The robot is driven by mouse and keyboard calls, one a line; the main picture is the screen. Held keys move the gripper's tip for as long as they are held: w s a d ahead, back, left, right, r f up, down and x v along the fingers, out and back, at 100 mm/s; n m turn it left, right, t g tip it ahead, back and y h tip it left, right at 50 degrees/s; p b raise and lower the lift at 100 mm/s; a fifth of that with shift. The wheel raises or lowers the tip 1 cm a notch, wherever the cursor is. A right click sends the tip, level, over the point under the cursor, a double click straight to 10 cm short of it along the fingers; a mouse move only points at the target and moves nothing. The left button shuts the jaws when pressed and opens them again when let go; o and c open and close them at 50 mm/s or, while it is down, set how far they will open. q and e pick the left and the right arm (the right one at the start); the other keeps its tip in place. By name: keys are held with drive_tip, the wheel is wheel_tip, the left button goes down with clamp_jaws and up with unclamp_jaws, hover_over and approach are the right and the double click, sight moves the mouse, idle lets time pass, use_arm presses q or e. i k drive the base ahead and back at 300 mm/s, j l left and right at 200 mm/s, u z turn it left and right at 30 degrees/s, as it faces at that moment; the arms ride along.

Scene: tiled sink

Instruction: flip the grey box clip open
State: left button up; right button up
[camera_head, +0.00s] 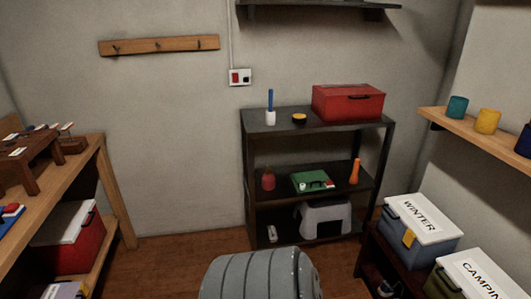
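A blue-grey box (430,248) with a white lid (420,219) marked "WINTER" stands on a low dark shelf at the right. It is the box nearest to grey that I see. Its lid lies on top and looks closed. A yellow piece (409,239) sits on its front face just below the lid edge. It may be the clip; it is too small to tell whether it is latched. A small dark part (390,212) shows further left on the same face. Neither of my grippers is in view.
An olive box (440,287) with a lid marked "CAMPING" stands beside it, cut off below. A wooden shelf (470,128) with cups juts out above. A dark rack (317,185) stands behind. A grey ribbed shape at bottom middle is unclear. Brown floor shows left of it.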

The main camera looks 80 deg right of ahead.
sight(409, 237)
drive_tip(key=z, duration=4.55)
